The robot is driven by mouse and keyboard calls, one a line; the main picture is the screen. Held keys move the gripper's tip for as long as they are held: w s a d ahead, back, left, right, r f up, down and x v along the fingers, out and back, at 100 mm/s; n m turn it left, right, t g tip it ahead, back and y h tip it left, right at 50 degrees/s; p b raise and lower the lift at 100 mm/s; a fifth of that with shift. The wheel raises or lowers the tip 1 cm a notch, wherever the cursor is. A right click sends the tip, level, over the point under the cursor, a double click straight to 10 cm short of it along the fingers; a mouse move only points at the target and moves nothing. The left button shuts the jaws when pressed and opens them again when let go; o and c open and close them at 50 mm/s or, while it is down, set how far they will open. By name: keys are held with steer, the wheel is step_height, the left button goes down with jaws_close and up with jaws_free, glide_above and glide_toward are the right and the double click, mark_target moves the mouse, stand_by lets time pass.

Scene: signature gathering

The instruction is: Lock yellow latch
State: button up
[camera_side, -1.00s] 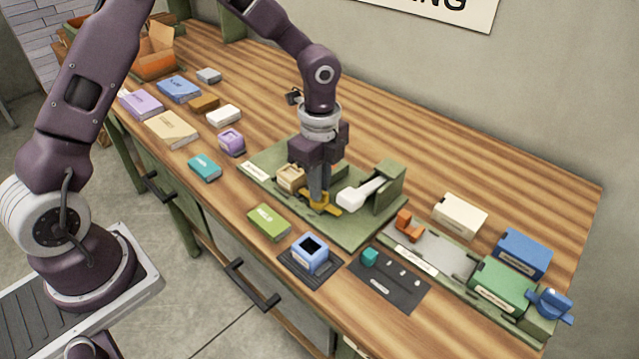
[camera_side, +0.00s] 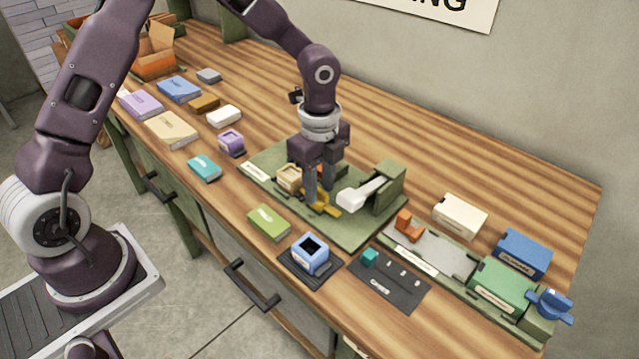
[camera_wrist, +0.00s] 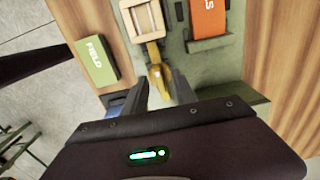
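The yellow latch (camera_side: 332,210) lies on the green base board (camera_side: 364,233), in front of a cream open-topped block. In the wrist view the yellow latch (camera_wrist: 154,72) shows beside the fingertips and runs toward the cream block (camera_wrist: 143,20). My gripper (camera_side: 318,200) points down over the latch with its two fingers apart. In the wrist view there is a gap between the fingers of my gripper (camera_wrist: 163,88), with the latch's end near it. I cannot tell whether a finger touches the latch. The fingers hide part of it.
A white lever (camera_side: 360,192) on a green upright stands just right of my gripper. An orange block (camera_wrist: 207,18) is on the board behind. A green book (camera_side: 268,222) and a blue open box (camera_side: 311,253) lie in front of the board. Bare wood lies behind it.

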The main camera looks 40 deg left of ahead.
mark_target(319, 190)
step_height(319, 190, up, 7)
steer(key=shift+r, duration=0.1)
stand_by(0.3)
steer(key=s+a+r+n+t+y, duration=0.1)
steer(key=s+a+r+n+t, duration=0.1)
steer(key=s+r+n, duration=0.5)
steer(key=s+a+r+n+t, duration=0.1)
steer(key=s+r+n, duration=0.2)
steer(key=s+n, duration=0.2)
steer(key=s+a+r+n+t+h, duration=0.1)
steer(key=s+n, duration=0.5)
steer(key=s, duration=0.6)
step_height(319, 190, up, 2)
steer(key=shift+s+r+t, duration=0.15)
steer(key=shift+s+t, duration=0.05)
steer(key=shift+t, duration=0.6)
